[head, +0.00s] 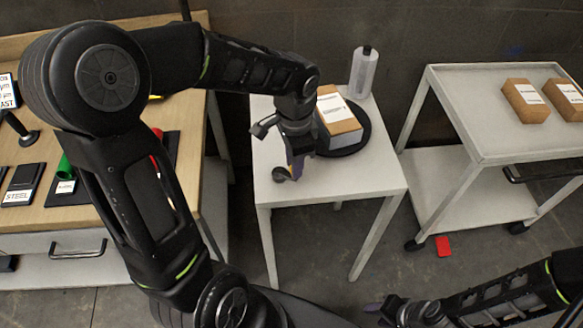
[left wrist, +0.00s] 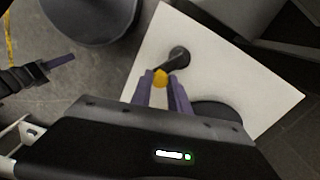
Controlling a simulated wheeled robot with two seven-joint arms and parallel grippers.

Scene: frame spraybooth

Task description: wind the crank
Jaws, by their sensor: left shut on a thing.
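The crank (head: 281,174) is a dark arm with a round black hub on the left part of a small white table. In the left wrist view its hub (left wrist: 180,56) shows just beyond my fingertips, and its yellow knob (left wrist: 160,77) sits between them. My left gripper (head: 294,170) reaches down from above and its purple fingers are shut on the yellow knob. A black turntable (head: 357,141) beside the crank carries a brown box (head: 337,112) with a white label. My right gripper (head: 374,307) is low at the front, away from the table; its jaw opening is unclear.
A pale bottle (head: 362,74) with a dark cap stands at the back of the white table (head: 350,186). A cart (head: 487,135) with brown boxes is at right. A wooden workbench (head: 35,150) is at left. A red item (head: 443,246) lies on the floor.

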